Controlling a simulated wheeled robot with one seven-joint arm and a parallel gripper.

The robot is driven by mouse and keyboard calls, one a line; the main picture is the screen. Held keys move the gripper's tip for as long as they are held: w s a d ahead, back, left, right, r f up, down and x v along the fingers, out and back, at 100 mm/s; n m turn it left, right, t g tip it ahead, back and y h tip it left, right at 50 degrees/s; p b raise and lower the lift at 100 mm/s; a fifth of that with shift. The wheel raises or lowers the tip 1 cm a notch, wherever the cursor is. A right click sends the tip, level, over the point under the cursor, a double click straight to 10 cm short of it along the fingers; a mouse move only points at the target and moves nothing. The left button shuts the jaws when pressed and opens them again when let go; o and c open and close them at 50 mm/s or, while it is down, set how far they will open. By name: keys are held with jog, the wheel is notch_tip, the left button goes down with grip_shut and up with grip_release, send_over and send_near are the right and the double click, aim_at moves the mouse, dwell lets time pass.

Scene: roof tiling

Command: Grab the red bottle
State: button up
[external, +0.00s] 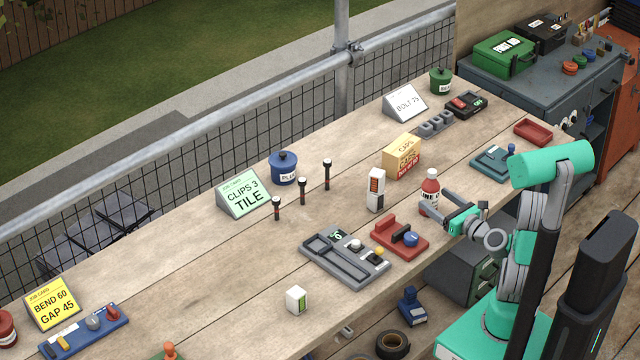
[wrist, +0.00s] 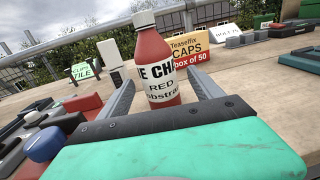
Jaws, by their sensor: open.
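The red bottle (external: 429,188) stands upright on the wooden bench, with a white cap and a white label. In the wrist view the red bottle (wrist: 157,62) is straight ahead, its label partly reading "RED". My gripper (external: 436,204) is open at the bench's near side, its fingers reaching toward the bottle. In the wrist view my gripper (wrist: 163,92) has one finger on each side of the bottle's lower part, with gaps showing on both sides. The bottle's base is partly hidden behind the gripper body.
A red fixture with a blue knob (external: 400,237) sits just left of the gripper. A teal fixture (external: 493,162) lies to the right. Bare bench surrounds the bottle closely.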

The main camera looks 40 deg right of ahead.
aim_at(423, 189)
jog(key=w, duration=0.6)
jog(key=shift+w+d+r+p, duration=0.15)
jog(key=shift+w+r+p, duration=0.1)
jog(key=shift+p, duration=0.1)
grip_shut()
dwell(0.5)
